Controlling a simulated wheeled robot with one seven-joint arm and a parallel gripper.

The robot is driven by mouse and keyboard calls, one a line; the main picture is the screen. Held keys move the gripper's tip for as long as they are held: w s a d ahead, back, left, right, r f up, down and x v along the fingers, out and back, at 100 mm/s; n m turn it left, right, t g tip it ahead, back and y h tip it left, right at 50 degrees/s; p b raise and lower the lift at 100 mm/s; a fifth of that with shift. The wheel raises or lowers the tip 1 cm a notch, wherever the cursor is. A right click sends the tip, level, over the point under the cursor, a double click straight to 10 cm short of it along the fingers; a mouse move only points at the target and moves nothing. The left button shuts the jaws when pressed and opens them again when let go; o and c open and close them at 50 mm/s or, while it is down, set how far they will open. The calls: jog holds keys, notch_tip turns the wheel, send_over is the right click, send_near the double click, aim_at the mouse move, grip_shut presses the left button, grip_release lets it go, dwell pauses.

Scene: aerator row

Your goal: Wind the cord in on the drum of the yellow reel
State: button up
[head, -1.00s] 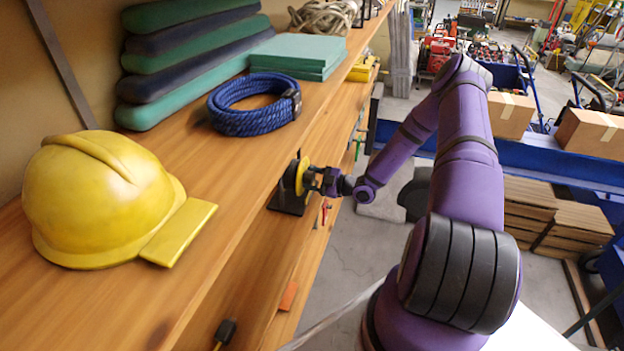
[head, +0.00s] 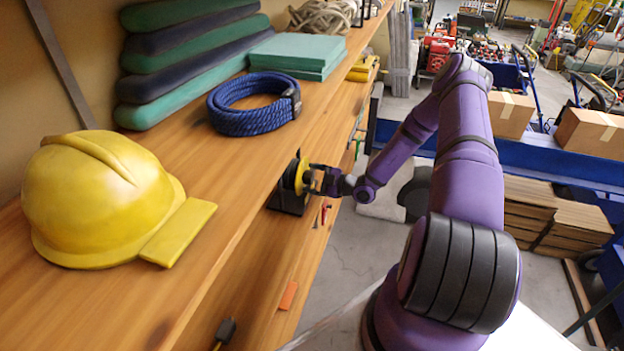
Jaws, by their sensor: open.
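The yellow reel (head: 301,178) stands on a dark bracket (head: 289,203) on the lower shelf, partly hidden under the upper shelf's front edge. Its round yellow face is turned toward my gripper. My gripper (head: 314,180) is open at the reel's right side, its fingers close to the yellow face. I cannot tell whether the fingers touch the reel or stand around a handle. The cord and the drum's winding are too small and hidden to make out.
The upper shelf (head: 215,190) holds a yellow hard hat (head: 98,200), a coiled blue rope (head: 252,122), green pads (head: 297,55) and stacked cushions. Small red tools (head: 325,213) and an orange piece (head: 288,295) lie on the lower shelf. Open floor shows right of the shelves.

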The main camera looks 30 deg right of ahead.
jog(key=v, duration=1)
jog(key=shift+s+d, duration=0.25)
